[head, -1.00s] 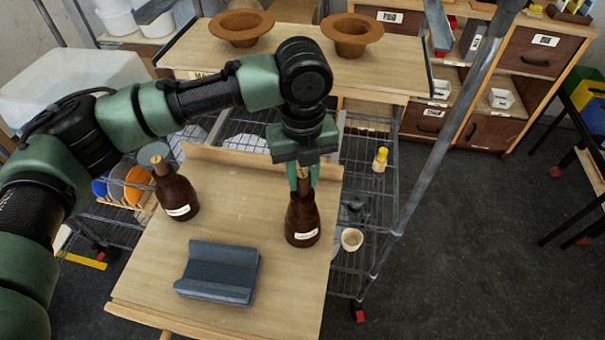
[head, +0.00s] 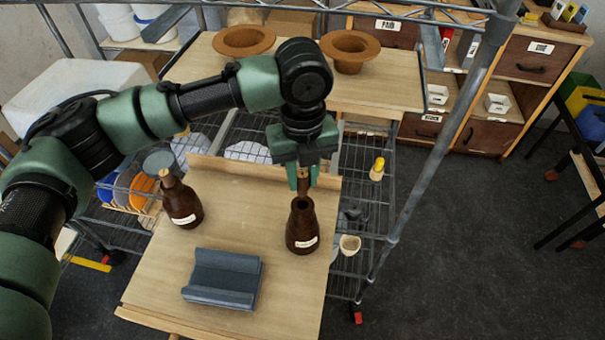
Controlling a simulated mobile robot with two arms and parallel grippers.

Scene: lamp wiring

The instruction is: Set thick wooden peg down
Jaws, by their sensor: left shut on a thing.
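My left gripper (head: 303,178) comes down over the right side of the wooden board. It is shut on the thick wooden peg (head: 303,186), which shows as a small brown piece between the fingers. The right brown bottle (head: 301,227) stands upright just below, its dark mouth open to view. The peg appears just above and behind that mouth, apart from it; its lower end is hard to see. The left brown bottle (head: 181,200) stands upright with a wooden peg (head: 165,178) in its neck. My right gripper is not in view.
A blue-grey grooved block (head: 223,278) lies at the front of the wooden board (head: 160,270). Two brown hat-like bowls (head: 243,40) sit on a farther table. A yellow-capped bottle (head: 377,168) and a pale cup (head: 349,244) are on the wire rack at right.

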